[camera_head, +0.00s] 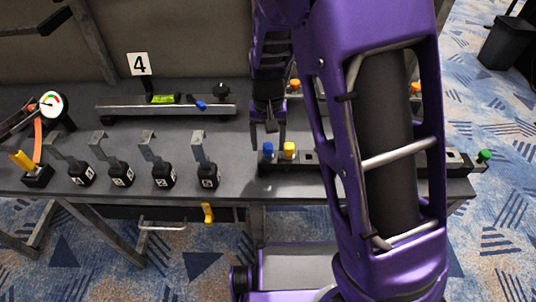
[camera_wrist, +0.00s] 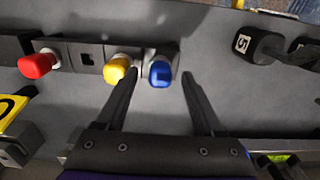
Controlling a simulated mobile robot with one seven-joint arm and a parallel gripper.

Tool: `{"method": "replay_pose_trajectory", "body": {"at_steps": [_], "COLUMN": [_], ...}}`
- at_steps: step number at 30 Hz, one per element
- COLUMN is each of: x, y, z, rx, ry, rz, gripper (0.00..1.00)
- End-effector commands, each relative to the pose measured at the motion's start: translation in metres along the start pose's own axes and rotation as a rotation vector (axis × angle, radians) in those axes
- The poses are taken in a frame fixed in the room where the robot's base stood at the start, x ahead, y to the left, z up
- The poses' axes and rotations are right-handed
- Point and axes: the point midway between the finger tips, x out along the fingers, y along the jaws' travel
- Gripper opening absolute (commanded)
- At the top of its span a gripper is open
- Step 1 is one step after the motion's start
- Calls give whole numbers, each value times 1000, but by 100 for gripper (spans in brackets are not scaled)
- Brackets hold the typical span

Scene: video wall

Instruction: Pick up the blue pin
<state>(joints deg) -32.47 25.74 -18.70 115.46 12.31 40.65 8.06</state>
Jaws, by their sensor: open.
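The blue pin (camera_head: 268,149) stands at the left end of a dark block (camera_head: 264,168) near the table's front edge, beside a yellow pin (camera_head: 289,148). My gripper (camera_head: 270,135) is just above and behind the blue pin, pointing down. In the wrist view the open fingers (camera_wrist: 160,76) frame the blue pin (camera_wrist: 159,71), with the left finger near the yellow pin (camera_wrist: 117,68). Nothing is held. I cannot tell whether the fingertips are down at the pin's height. My arm hides the middle of the block.
A red pin (camera_wrist: 38,64) stands further along the block. A green knob (camera_head: 484,155) is at the right end. Several black numbered blocks with metal brackets (camera_head: 208,176) stand to the left. A rail with a blue lever (camera_head: 200,105) lies behind.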

Motion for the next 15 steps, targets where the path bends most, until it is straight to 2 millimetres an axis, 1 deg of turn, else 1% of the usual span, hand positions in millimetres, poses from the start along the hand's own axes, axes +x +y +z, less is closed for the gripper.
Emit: {"method": "replay_pose_trajectory", "body": {"at_steps": [1, 3, 9, 10, 14, 15], "x": [10, 15, 15, 15, 15, 15], "y": [0, 0, 0, 0, 0, 0], "z": [1, 0, 0, 0, 0, 0], "rx": [0, 1, 1, 1, 0, 0], "ry": [-3, -1, 0, 0, 0, 0], "rz": [1, 1, 0, 0, 0, 0], "gripper": [70, 70, 70, 68, 44, 37]}}
